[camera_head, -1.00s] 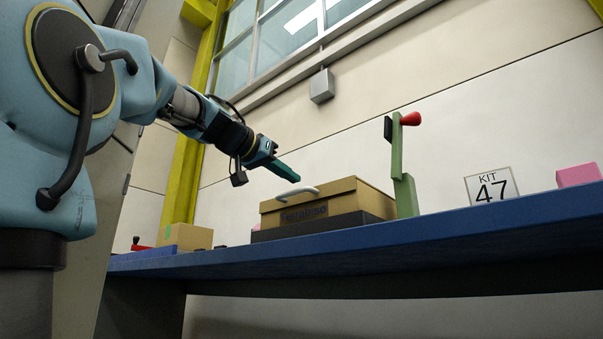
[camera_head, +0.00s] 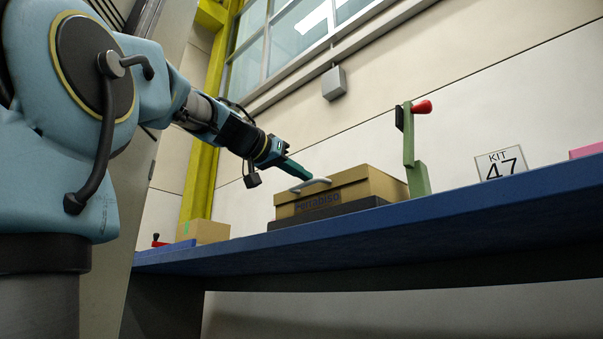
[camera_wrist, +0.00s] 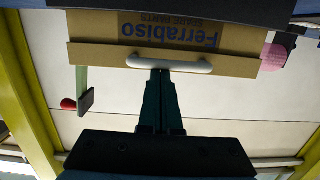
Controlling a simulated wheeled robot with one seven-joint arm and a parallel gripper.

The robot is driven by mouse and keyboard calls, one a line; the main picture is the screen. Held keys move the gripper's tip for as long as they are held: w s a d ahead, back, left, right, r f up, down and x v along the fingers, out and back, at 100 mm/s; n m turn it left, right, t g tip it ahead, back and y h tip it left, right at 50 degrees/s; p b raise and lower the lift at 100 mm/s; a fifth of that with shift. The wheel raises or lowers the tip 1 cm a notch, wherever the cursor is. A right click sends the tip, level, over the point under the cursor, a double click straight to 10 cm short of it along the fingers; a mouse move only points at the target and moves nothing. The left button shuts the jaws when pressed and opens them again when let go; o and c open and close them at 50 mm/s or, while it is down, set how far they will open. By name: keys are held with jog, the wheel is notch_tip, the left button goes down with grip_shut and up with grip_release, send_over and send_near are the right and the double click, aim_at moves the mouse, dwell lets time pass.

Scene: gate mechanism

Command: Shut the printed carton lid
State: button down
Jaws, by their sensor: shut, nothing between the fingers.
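The printed carton (camera_head: 335,203) is tan, with dark lettering on its front, and sits in a black base (camera_head: 335,217) on the blue bench. Its lid (camera_head: 372,178) lies over the top; I cannot tell whether it is fully down. A pale curved handle (camera_head: 311,185) is at the lid's front edge. In the wrist view, the lettering (camera_wrist: 170,35) is upside down, and the handle (camera_wrist: 170,65) spans the lid's edge. My gripper (camera_head: 309,178) is shut and empty, its tips at the handle. The wrist view shows the fingertips (camera_wrist: 160,74) overlapping the handle's middle; contact is unclear.
A green post with a red knob (camera_head: 413,150) stands right of the carton. Farther right are a "KIT 47" sign (camera_head: 502,163) and a pink block (camera_head: 588,150). A smaller tan box (camera_head: 202,231) is at the left. The blue bench (camera_head: 400,220) runs along the wall.

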notch_tip(320, 180, up, 10)
jog(key=p, duration=0.7)
